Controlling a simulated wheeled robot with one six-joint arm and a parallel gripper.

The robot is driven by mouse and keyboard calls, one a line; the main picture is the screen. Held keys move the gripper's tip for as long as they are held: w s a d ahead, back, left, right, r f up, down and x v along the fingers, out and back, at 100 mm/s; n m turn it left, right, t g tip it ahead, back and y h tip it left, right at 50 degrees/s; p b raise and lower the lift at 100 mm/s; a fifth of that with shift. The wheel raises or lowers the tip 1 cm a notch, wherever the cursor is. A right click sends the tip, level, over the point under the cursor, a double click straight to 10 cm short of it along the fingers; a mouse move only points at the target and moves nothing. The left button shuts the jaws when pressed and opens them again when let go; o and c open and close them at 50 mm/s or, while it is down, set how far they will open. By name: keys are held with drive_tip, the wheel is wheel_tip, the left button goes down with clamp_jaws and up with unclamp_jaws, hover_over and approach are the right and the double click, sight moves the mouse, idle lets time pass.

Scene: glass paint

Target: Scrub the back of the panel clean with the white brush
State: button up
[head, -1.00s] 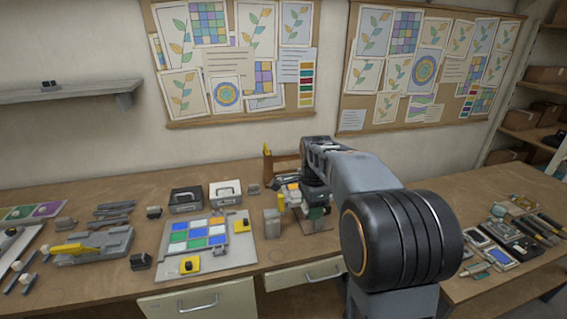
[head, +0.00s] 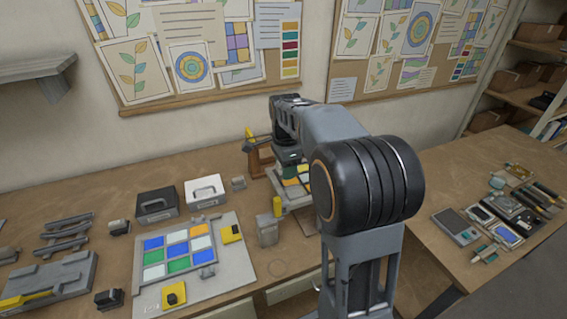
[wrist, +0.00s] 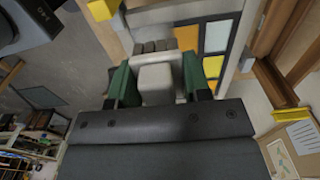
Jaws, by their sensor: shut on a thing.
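My gripper (wrist: 156,82) has green fingers shut on the white brush (wrist: 157,76), which shows as a pale block between them with grey blocks, perhaps its bristle end, beyond. In the head view my gripper (head: 287,160) is small and partly hidden by my arm, and the brush cannot be made out. A framed panel with orange, yellow and blue-grey panes (wrist: 217,36) is just past the fingers in the wrist view. In the head view its coloured panes (head: 293,182) show below the gripper, partly behind my arm. I cannot tell whether the brush touches the panel.
A wooden stand (head: 258,158) is left of my gripper. A grey board (head: 232,262) with another set of coloured panes lies left on the bench. A black case (head: 156,205), a white case (head: 206,192) and a grey canister (head: 267,230) stand nearby. Several devices (head: 505,215) lie right.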

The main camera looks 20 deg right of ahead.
sight(295, 188)
wheel_tip(295, 188, down, 7)
drive_tip(key=b, duration=0.5)
drive_tip(key=shift+a+r, duration=0.1)
drive_tip(key=shift+r, duration=0.1)
drive_tip(key=shift+d+f, duration=0.2)
drive_tip(key=shift+f, duration=0.1)
drive_tip(key=shift+d, duration=1.55)
wheel_tip(295, 188, up, 3)
drive_tip(key=shift+d+f+p, duration=0.15)
drive_tip(key=shift+f+p, duration=0.05)
drive_tip(key=shift+p, duration=0.55)
drive_tip(key=shift+s+r+p, duration=0.1)
drive_tip(key=shift+r+p, duration=0.5)
drive_tip(key=shift+r, duration=0.1)
wheel_tip(295, 188, up, 4)
drive_tip(key=p, duration=0.3)
drive_tip(key=shift+r, duration=0.1)
